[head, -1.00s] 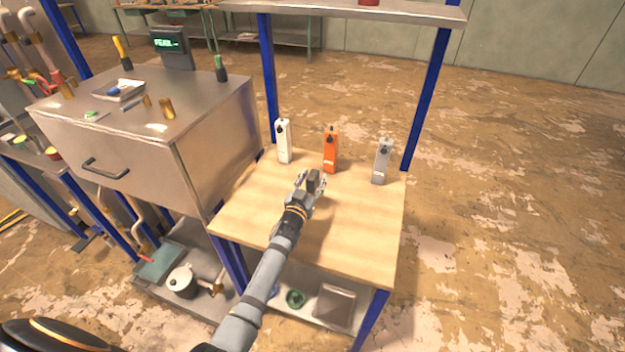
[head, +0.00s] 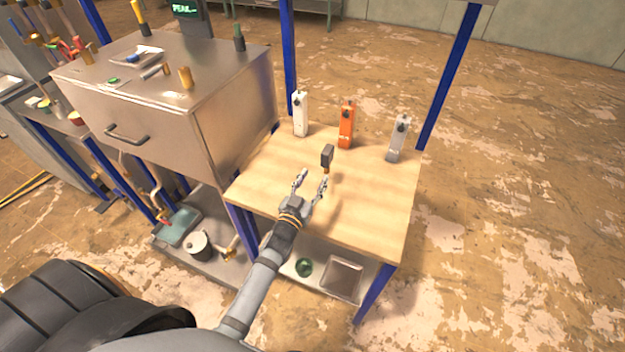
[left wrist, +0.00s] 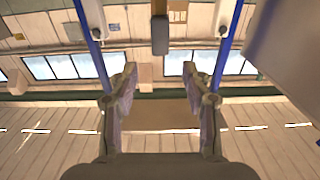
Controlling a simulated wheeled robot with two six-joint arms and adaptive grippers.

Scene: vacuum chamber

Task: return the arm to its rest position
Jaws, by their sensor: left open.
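My left gripper (head: 314,177) is over the wooden table top in the head view, with its two fingers spread and nothing between them. A small dark block-like item with a brownish lower end (head: 327,156) stands just beyond the fingertips, apart from them. In the left wrist view the open fingers (left wrist: 160,82) frame an empty gap, and the dark item (left wrist: 160,34) shows above and beyond it. My right gripper is in neither view.
A white device (head: 300,116), an orange device (head: 346,126) and a grey device (head: 398,140) stand along the table's far edge. A steel cabinet (head: 150,128) adjoins on the left. Blue posts (head: 449,80) rise at the table's back corners. The table's front right is clear.

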